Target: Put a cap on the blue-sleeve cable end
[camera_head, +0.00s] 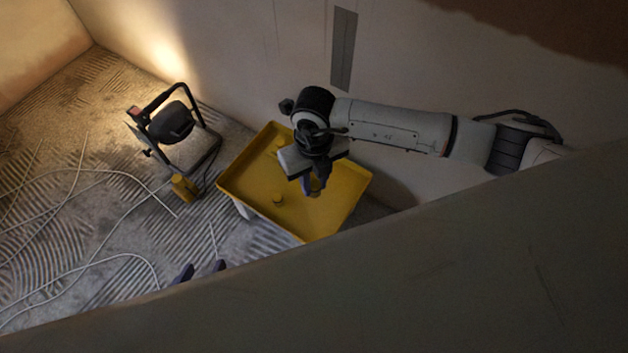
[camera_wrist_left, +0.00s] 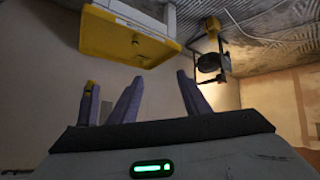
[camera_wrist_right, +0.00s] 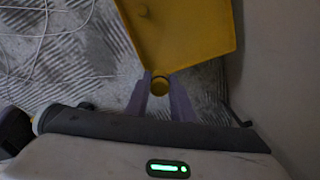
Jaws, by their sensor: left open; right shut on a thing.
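My right gripper (camera_head: 313,187) hangs over the yellow tray (camera_head: 345,212), fingers pointing down. It is shut on a small round yellow cap (camera_wrist_right: 160,86), seen between its fingertips in the right wrist view. More yellow caps lie in the tray: one near the front (camera_head: 278,201) and one toward the back. My left gripper (camera_head: 199,270) is open and empty; only its fingertips show above the dark board. In the left wrist view its fingers (camera_wrist_left: 160,90) stand apart. A purple finger with yellow at its tip beside them seems to be my right gripper's. I cannot make out the blue-sleeve cable end.
A large dark board edge (camera_head: 450,265) crosses the foreground and hides what lies below. A black work lamp (camera_head: 172,122) stands on the floor by the wall, with a small yellow object (camera_head: 184,188) near its foot. Pale cables (camera_head: 100,262) lie loose at left.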

